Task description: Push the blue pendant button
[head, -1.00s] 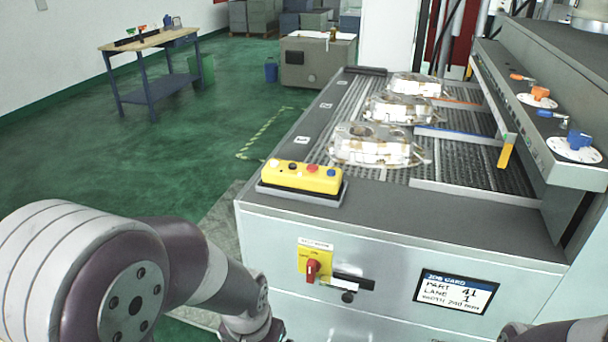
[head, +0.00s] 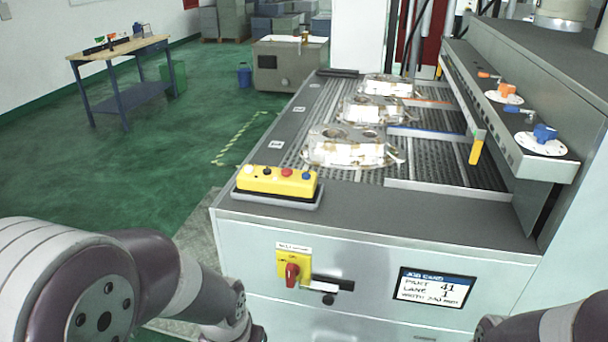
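The yellow pendant (head: 277,183) lies on a grey tray at the near left corner of the machine top. A row of buttons runs along its top: a white one at the left end, a dark one, a red one (head: 286,172), and the blue button (head: 306,175) at the right end. Nothing touches the pendant. My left arm comes in at the lower left, below and in front of the machine's edge, and its gripper is out of view. My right arm shows only at the lower right corner, and its gripper is out of view.
A red switch on a yellow plate (head: 292,270) and a job card screen (head: 436,287) are on the front panel. A shelf with knobs (head: 540,140) overhangs the right side.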

